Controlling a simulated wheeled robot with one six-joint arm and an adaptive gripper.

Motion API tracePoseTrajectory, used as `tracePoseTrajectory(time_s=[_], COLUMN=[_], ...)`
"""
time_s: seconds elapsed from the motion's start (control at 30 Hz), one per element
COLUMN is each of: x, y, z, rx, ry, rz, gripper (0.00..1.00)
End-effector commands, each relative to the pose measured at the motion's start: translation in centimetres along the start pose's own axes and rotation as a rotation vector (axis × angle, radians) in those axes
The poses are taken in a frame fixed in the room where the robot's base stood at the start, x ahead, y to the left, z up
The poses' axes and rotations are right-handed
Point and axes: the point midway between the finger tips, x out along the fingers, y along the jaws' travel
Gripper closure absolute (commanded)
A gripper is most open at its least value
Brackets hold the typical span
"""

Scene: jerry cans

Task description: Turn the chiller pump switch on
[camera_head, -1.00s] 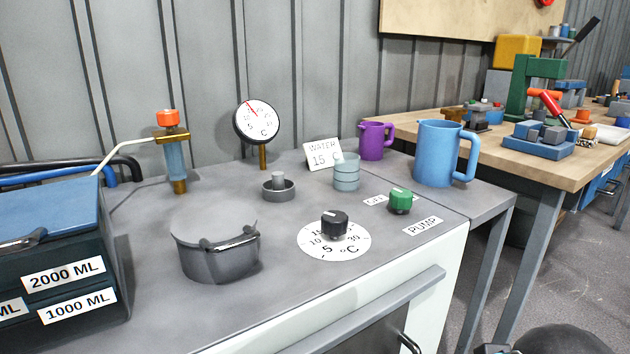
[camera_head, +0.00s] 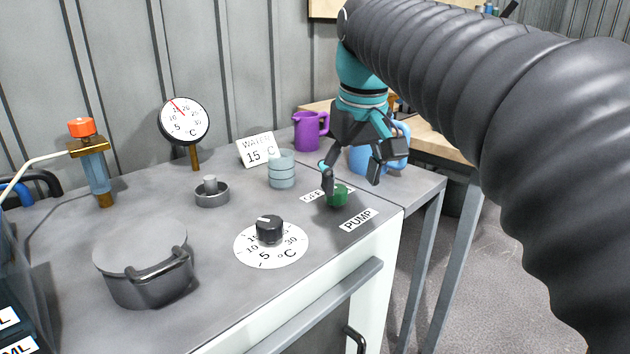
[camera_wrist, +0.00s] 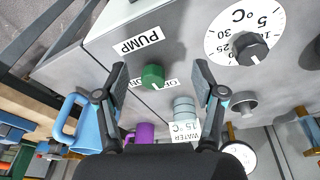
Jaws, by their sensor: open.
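The pump switch is a green knob (camera_head: 339,195) on the grey bench top, beside the PUMP label (camera_head: 358,219). It also shows in the wrist view (camera_wrist: 153,76), with a white mark on it. A small label at the knob is partly covered, so its full wording cannot be read. My gripper (camera_head: 351,186) is open above the knob, its fingers spread to either side. In the wrist view the knob lies between the two fingertips (camera_wrist: 159,74). I cannot tell whether a finger touches it.
A black temperature dial (camera_head: 269,230) and a lidded pot (camera_head: 148,262) stand left of the knob. Stacked translucent discs (camera_head: 282,170), a WATER 15 °C card (camera_head: 257,150) and a purple mug (camera_head: 310,130) are behind. A blue jug (camera_head: 362,160) stands close behind my gripper.

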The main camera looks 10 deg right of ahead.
Motion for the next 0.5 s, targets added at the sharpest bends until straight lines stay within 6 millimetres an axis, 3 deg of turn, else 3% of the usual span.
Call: tracePoseTrajectory(time_s=[0.03,0.2,0.5], x=[-0.7,-2.8,-4.5], y=[0.3,1.2,2.0], z=[-1.6,-5.6,-9.8], rx=[-0.011,-0.058,-0.123], ry=[-0.020,-0.090,-0.182], rz=[-0.004,-0.019,-0.046], gripper=[0.31,0.31,0.31])
